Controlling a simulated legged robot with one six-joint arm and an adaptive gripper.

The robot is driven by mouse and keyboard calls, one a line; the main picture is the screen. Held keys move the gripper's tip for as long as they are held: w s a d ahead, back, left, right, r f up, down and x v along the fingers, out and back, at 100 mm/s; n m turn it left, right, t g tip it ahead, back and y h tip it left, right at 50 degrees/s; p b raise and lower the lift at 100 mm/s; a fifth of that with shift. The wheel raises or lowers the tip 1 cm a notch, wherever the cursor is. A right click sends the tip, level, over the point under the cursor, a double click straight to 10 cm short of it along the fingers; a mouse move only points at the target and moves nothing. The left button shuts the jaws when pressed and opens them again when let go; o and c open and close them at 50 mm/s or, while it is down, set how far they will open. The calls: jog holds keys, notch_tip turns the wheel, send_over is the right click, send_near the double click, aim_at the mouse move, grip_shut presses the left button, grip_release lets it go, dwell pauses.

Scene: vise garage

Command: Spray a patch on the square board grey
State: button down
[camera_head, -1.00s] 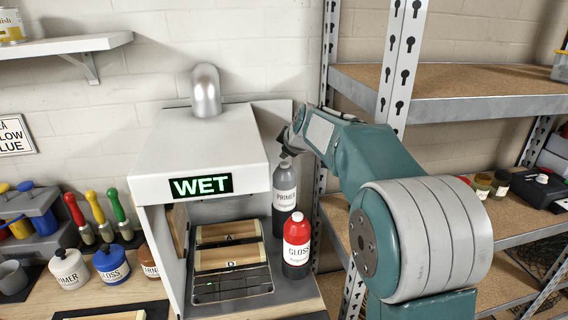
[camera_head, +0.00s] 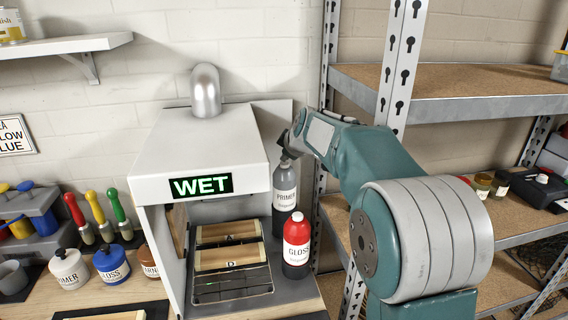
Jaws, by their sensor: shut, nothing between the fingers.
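The grey spray bottle marked PRIMER (camera_head: 285,187) stands upright at the right side of the booth. My gripper (camera_head: 287,150) is shut right at the top of this bottle, with nothing held in it. Its dark fingers overlap the bottle's cap, and I cannot tell whether they touch it. Wooden boards lie in the booth's opening: one marked A (camera_head: 228,233) behind one marked D (camera_head: 230,255). I cannot tell which one is the square board.
The white booth (camera_head: 152,186) shows a green WET sign (camera_head: 201,185). Paint pots (camera_head: 69,269) and brushes (camera_head: 105,215) stand on the bench at left. A metal shelf post (camera_head: 321,190) rises close to the right of the bottles.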

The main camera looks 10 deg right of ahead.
aim_at(286, 164)
jog(key=shift+f, duration=0.4)
dwell(0.3)
jog(key=shift+r, duration=0.85)
jog(key=shift+r, duration=0.15)
jog(key=shift+r, duration=2.9)
